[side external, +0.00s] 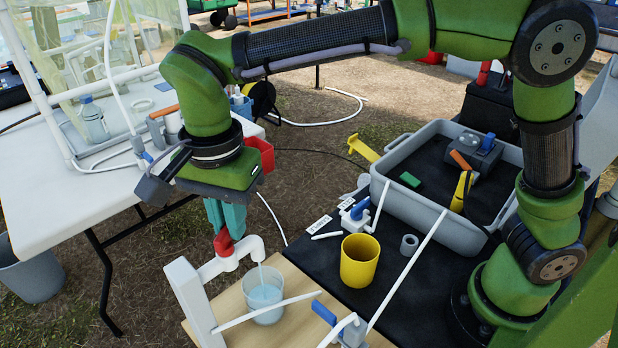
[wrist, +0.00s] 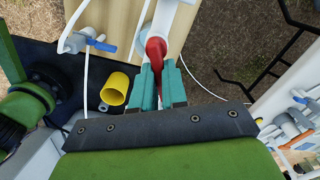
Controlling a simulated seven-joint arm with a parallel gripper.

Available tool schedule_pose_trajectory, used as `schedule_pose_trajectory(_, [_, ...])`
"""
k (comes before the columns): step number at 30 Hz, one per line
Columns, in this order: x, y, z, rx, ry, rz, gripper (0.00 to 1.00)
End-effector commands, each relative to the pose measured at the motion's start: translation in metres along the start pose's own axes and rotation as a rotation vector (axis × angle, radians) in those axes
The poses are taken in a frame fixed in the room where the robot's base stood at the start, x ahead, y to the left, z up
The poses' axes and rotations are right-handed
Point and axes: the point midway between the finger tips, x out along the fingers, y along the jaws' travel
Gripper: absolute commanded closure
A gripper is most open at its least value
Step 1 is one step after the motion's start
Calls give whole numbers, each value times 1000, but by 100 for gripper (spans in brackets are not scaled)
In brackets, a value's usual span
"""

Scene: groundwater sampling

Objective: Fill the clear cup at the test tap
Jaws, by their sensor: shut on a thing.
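The clear cup (side external: 262,304) stands upright on the wooden board below the white spout of the test tap (side external: 248,245). A thin stream runs from the spout into the cup, and pale bluish water shows inside; the exact level is hard to tell. My gripper (side external: 224,230) is shut on the red tap handle (side external: 223,245) from above. In the wrist view, the teal fingers of my gripper (wrist: 158,75) sit on either side of the red handle (wrist: 156,48). The cup is partly hidden there behind the white pipe.
The wooden board (side external: 232,304) also carries a blue-handled valve (side external: 325,314) and white tubing. A yellow cup (side external: 360,262) and a grey ring (side external: 409,245) stand on the black mat. A grey tub (side external: 415,200) is behind, and a white table (side external: 60,195) is at left.

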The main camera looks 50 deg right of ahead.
Motion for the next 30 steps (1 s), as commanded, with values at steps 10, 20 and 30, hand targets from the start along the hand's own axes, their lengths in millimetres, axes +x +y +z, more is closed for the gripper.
schedule_pose_trajectory(10, [0,0,0,0,0,-1,100])
schedule_pose_trajectory(20, [0,-3,0,-105,-1,-1,100])
schedule_pose_trajectory(30, [0,-10,3,-497,-1,0,100])
